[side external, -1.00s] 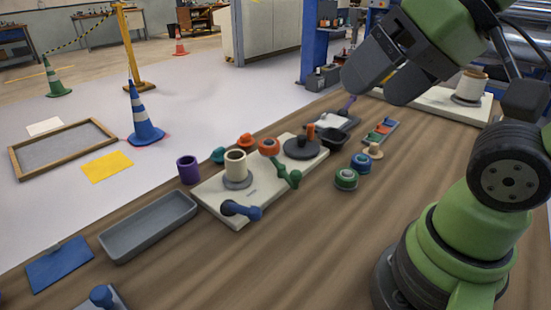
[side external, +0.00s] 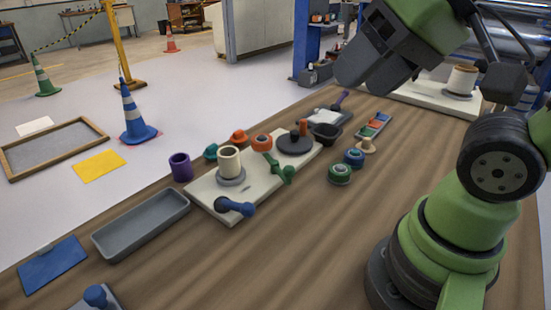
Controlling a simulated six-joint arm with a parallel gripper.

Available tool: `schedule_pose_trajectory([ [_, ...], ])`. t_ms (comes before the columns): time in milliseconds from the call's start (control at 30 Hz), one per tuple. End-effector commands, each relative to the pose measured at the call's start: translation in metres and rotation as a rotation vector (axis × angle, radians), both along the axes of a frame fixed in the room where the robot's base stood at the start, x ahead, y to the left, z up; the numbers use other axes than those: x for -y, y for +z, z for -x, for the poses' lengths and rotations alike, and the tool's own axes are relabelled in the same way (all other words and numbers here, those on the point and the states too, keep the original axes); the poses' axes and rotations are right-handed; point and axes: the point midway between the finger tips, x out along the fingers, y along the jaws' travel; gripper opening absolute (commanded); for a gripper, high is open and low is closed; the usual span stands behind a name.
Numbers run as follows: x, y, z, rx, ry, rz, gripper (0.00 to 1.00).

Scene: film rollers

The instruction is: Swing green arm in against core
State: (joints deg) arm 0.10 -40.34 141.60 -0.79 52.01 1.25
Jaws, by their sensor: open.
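The green arm (side external: 279,168) is a short link on the cream base plate (side external: 208,206). It lies to the right of the core (side external: 229,161), a cream upright cylinder on a grey flange, with a gap between them. An orange roller (side external: 262,142) stands at the far-left end of the green arm. A blue arm (side external: 236,208) lies at the plate's near end, in front of the core. My gripper (side external: 364,76) is open, with dark grey fingers. It hangs above and beyond the plate, to the upper right, apart from the green arm and with nothing visible in it.
A dark disc with an orange peg (side external: 294,143) sits at the plate's far end. A purple cup (side external: 180,167) and grey tray (side external: 142,225) lie left. The bench's right middle is clear.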

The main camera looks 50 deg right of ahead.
Motion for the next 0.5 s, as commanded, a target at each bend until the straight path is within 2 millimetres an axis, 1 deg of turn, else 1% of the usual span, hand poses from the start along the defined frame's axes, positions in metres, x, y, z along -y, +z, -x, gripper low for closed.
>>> schedule_pose_trajectory([
  [133,0.007,-0.002,-0.028,-0.124,-0.075,-0.004,0.56],
  [267,0.016,-0.013,-0.064,-0.264,-0.174,-0.002,0.56],
  [367,0.025,-0.029,-0.092,-0.368,-0.255,0.008,0.56],
  [467,0.034,-0.052,-0.117,-0.467,-0.339,0.023,0.56],
  [500,0.037,-0.062,-0.127,-0.507,-0.373,0.032,0.56],
])
